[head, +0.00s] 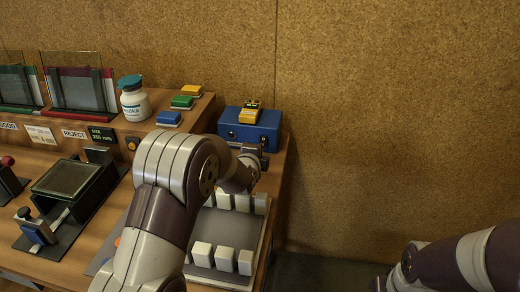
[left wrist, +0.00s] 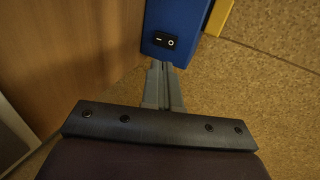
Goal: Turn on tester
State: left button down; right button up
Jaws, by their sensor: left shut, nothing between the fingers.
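The tester is a blue box (head: 250,128) with a yellow device (head: 250,106) on top, at the back right end of the bench. In the left wrist view a blue side of the box (left wrist: 178,15) shows a black rocker switch (left wrist: 158,41) with white marks. My left gripper (left wrist: 162,68) is shut and empty, its fingertips just below the switch in that view; I cannot tell whether they touch the box. In the head view the left gripper (head: 262,144) is at the box's front right, partly hidden by my wrist. Of my right arm only links show, at the lower right.
White blocks (head: 222,257) stand in a tray below my left arm. Blue, green (head: 182,102) and yellow buttons and a white bottle (head: 134,102) stand on the raised shelf to the left. A cork wall (head: 390,110) is behind; right of the bench is open.

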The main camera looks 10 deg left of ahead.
aim_at(263, 142)
pick_arm(q)
jog(key=shift+s+a+f, duration=0.2)
jog(key=shift+s+f, duration=0.1)
jog(key=shift+s+d+r, duration=0.15)
jog(key=shift+s+r, duration=0.2)
jog(key=shift+s, duration=0.2)
jog(key=shift+w+f, duration=0.1)
jog(key=shift+w, duration=0.1)
jog(key=x, duration=1)
jog(key=shift+f+p, duration=0.1)
jog(key=shift+p, duration=0.2)
